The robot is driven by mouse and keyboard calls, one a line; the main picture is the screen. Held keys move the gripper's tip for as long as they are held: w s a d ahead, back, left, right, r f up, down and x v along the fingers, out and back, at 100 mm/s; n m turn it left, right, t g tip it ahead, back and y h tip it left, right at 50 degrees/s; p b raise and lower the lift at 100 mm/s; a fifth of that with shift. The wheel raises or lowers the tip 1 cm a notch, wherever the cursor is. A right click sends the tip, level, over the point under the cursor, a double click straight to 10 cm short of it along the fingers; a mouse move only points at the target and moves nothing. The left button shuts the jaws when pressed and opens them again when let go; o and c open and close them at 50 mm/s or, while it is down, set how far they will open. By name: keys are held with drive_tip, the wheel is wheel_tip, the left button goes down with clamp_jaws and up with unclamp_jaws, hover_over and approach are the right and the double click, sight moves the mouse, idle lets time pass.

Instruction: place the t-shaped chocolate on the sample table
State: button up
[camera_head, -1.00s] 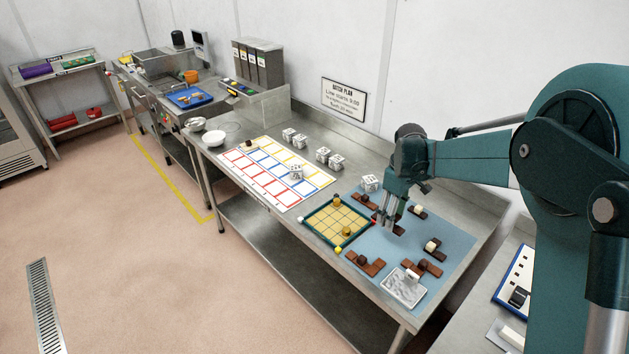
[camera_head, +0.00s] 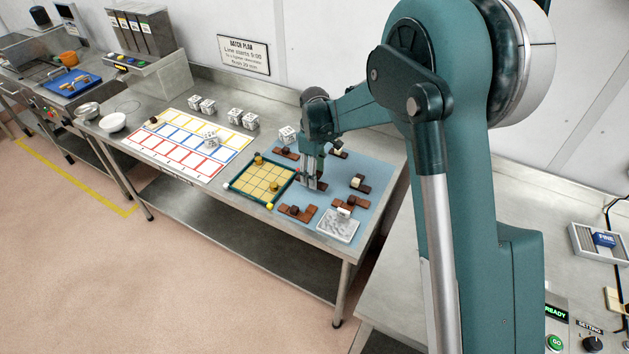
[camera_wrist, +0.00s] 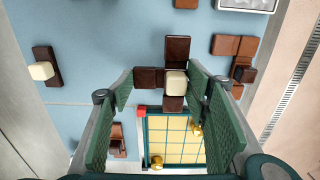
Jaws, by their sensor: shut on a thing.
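The t-shaped chocolate (camera_wrist: 149,77) is dark brown with a pale knob, seen from above in the wrist view. My gripper (camera_wrist: 162,75) has its green fingers on either side of it and is shut on it. In the head view my gripper (camera_head: 311,184) is low over the blue mat (camera_head: 375,172), beside the mould. A dark part of the chocolate (camera_head: 321,184) shows at the fingertips, and the rest is hidden. I cannot tell whether it is clear of the mat. I cannot identify the sample table in these frames.
A green-framed mould with yellow cells (camera_head: 262,180) lies left of my gripper. Other chocolate pieces (camera_head: 297,212) lie around the mat, with a marbled tray (camera_head: 338,227) at its front. White dice-like cubes (camera_head: 288,134) stand behind. A counter with a READY panel (camera_head: 556,314) is at right.

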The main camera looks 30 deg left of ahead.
drive_tip(key=shift+f, duration=1.85)
drive_tip(key=shift+f, duration=0.2)
drive_tip(key=o, duration=1)
drive_tip(key=shift+r, duration=0.25)
wheel_tip(320, 180, up, 12)
drive_tip(key=shift+f, duration=0.1)
